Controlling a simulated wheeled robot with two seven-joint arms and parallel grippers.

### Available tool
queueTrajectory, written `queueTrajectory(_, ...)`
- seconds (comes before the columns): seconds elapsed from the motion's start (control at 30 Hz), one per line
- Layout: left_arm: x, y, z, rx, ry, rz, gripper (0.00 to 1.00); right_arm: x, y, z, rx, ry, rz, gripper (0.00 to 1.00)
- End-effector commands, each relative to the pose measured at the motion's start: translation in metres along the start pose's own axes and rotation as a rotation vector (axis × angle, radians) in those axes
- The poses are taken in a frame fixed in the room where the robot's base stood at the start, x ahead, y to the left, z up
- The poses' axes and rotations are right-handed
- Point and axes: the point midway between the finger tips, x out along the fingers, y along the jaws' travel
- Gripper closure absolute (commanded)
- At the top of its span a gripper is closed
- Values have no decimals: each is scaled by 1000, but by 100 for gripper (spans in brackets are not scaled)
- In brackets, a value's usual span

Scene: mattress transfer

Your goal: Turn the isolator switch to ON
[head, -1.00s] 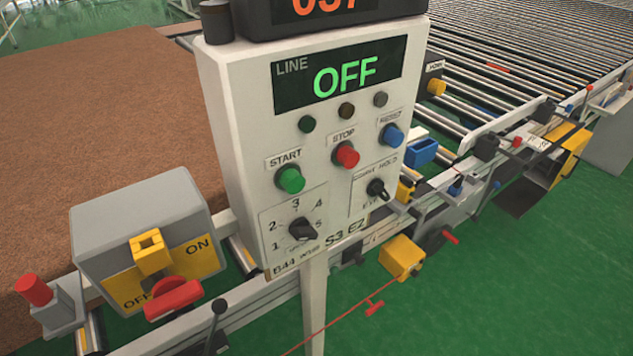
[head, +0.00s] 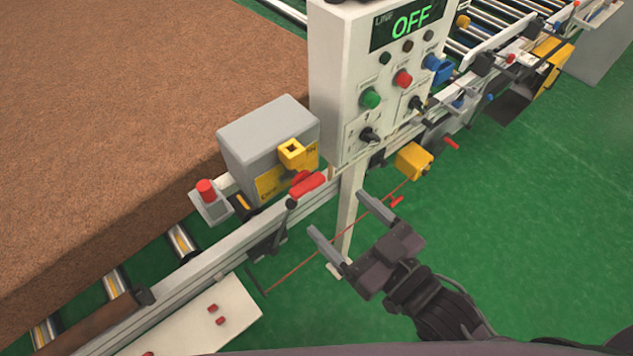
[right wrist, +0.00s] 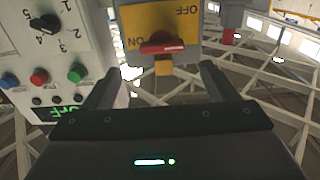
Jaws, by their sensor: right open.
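The isolator switch is a grey box (head: 262,135) with a yellow ON/OFF plate, left of the control panel in the head view. Its red handle (head: 308,185) sticks out low at the front, beside a yellow block (head: 291,153). In the right wrist view, upside down, the red handle (right wrist: 162,43) lies in front of the yellow plate (right wrist: 165,20); I cannot tell its exact setting. My right gripper (head: 337,213) is open and empty, below and right of the handle, apart from it. In the wrist view the handle is ahead between the fingers (right wrist: 158,70). My left gripper is not in view.
The control panel (head: 340,70), its display reading OFF, stands on a post just right of the switch. A black-knobbed lever (head: 283,222) is below the handle, and a red cord (head: 320,250) runs past the gripper. A brown mattress (head: 130,110) fills the left. Green floor is clear at right.

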Motion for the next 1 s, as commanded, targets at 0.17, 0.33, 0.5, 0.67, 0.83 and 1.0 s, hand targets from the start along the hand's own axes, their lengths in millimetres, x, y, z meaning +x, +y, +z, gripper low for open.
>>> queueTrajectory(0.17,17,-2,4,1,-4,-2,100,21,1,3,-1,8,1,20)
queueTrajectory(0.33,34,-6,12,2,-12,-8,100,42,1,5,-1,7,3,20)
queueTrajectory(0.5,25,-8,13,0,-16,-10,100,61,1,-2,0,2,3,20)
queueTrajectory(0.67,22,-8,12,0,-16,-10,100,71,0,0,0,1,1,20)
queueTrajectory(0.83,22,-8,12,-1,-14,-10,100,73,0,1,0,-1,0,20)
queueTrajectory(1.0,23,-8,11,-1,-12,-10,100,73,0,1,0,0,1,24)
